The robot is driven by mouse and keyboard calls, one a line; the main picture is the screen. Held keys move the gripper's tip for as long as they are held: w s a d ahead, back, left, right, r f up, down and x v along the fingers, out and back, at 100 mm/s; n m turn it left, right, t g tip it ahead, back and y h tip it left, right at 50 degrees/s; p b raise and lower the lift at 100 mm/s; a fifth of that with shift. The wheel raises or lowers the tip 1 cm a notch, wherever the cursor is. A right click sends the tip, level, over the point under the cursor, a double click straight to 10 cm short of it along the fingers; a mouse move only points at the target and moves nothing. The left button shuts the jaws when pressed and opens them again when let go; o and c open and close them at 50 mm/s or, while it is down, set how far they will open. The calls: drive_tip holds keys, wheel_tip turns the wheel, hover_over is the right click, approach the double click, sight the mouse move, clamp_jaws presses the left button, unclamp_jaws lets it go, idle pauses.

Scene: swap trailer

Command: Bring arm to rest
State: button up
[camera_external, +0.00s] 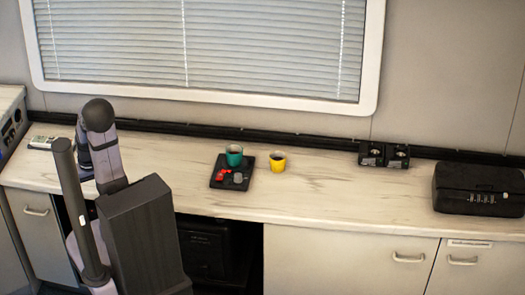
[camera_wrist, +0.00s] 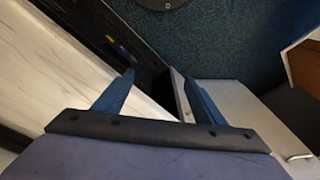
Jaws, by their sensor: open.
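My gripper shows in the wrist view (camera_wrist: 158,85), with its two fingers spread apart and nothing between them. The wrist view looks down past the counter's edge toward a dark carpeted floor. In the external view my arm stands at the left, folded in front of the counter (camera_external: 330,205), and the gripper's fingers cannot be made out there.
A black tray (camera_external: 218,184) on the counter holds a teal cup (camera_external: 234,157) and small red and grey items. A yellow cup (camera_external: 277,163) stands just right of it. A black case (camera_external: 470,190) sits at the right, near black sockets (camera_external: 384,155).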

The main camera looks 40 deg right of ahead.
drive_tip(key=shift+n+g, duration=0.7)
drive_tip(key=s, duration=0.2)
drive_tip(key=s+a, duration=0.1)
drive_tip(key=s, duration=0.1)
drive_tip(key=shift+a+r, duration=0.1)
drive_tip(key=shift+r, duration=0.25)
drive_tip(key=shift+w, duration=0.1)
wheel_tip(320, 180, up, 14)
drive_tip(key=p, duration=1.4)
wheel_tip(320, 180, down, 23)
drive_tip(key=b, duration=2.3)
drive_tip(key=shift+f, duration=0.1)
